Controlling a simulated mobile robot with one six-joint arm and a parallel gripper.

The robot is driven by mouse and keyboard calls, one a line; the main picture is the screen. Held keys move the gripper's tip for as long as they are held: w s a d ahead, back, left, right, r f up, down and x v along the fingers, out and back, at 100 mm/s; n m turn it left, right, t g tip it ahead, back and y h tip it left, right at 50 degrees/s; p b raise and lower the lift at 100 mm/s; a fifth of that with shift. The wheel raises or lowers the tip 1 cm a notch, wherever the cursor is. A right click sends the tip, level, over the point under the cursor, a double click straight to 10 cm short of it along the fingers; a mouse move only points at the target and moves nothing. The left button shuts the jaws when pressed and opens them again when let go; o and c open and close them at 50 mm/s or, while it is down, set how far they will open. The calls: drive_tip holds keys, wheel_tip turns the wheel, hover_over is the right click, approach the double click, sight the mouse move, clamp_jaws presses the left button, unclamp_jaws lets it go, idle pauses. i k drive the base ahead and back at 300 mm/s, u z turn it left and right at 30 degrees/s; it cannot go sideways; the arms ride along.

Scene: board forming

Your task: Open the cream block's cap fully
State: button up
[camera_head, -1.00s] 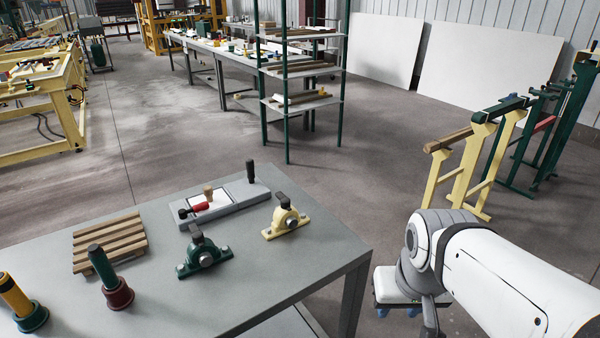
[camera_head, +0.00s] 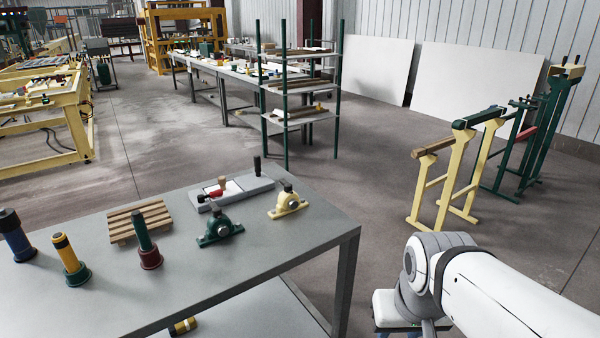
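The cream block (camera_head: 288,204) stands on the grey table near its far right corner. It is a small pillow-shaped block with a dark cap (camera_head: 287,187) on top; at this size I cannot tell how far the cap is open. A similar green block (camera_head: 219,231) with a dark top stands to its left and nearer. My white arm reaches in from the lower right, off the table's right side, well apart from the cream block. My gripper's fingers are not visible; only the arm and a part of its wrist show.
The grey table (camera_head: 255,268) also bears a grey fixture (camera_head: 235,192) with upright handles, a wooden slatted pallet (camera_head: 139,220), and a red-based green cylinder (camera_head: 147,245), a yellow cylinder (camera_head: 70,259) and a blue cylinder (camera_head: 15,235). Cream trestles (camera_head: 452,180) stand right on open floor.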

sight(288, 186)
drive_tip(key=u, duration=0.15)
drive_tip(key=i, duration=0.9)
drive_tip(key=z, duration=0.1)
